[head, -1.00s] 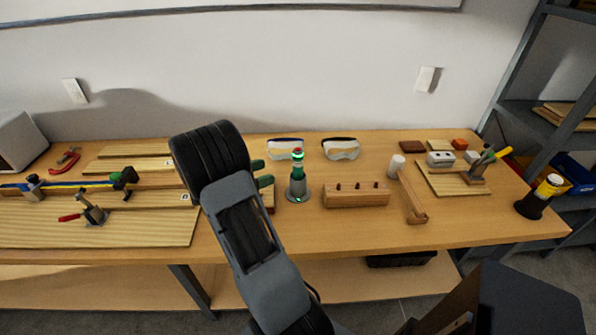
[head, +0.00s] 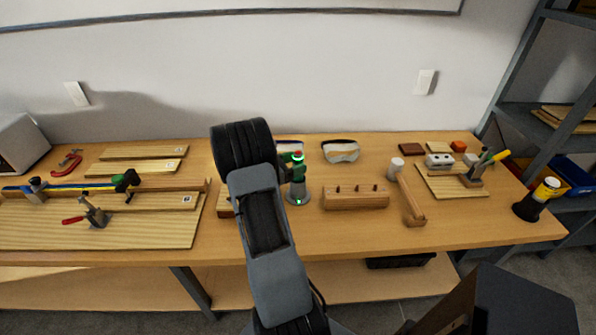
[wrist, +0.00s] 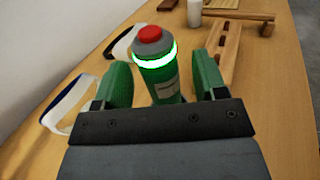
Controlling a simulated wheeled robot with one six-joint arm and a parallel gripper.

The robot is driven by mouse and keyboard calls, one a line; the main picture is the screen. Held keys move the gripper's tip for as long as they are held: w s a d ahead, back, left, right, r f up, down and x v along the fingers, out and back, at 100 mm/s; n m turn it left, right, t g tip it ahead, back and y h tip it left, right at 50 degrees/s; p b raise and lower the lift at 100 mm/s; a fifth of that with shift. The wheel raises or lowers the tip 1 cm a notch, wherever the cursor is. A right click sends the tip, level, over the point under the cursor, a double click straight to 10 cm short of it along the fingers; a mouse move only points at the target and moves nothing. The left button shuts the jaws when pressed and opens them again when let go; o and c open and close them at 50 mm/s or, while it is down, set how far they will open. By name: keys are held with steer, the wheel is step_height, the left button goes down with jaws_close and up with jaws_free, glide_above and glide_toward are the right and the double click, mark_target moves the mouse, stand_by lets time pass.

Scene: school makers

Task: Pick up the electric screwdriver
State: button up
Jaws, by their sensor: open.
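The electric screwdriver, seen as a green cylinder with a grey collar, a red top and a glowing green ring (wrist: 160,82), stands upright between the fingers of my gripper (wrist: 163,74) in the wrist view. The gripper is open, with one green finger pad on each side and a visible gap at the left. In the head view the screwdriver (head: 298,180) stands on a round grey base on the bench. My arm hides most of my gripper there.
Safety goggles (head: 341,151) lie behind. Clamps and boards (head: 100,233) fill the bench's left side. A black-and-yellow item (head: 537,200) stands at the right end.

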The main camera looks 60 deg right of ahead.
steer(key=shift+x, duration=1.6)
steer(key=shift+w, duration=0.1)
steer(key=shift+c, duration=0.4)
steer(key=shift+r, duration=0.1)
steer(key=c, duration=1.1)
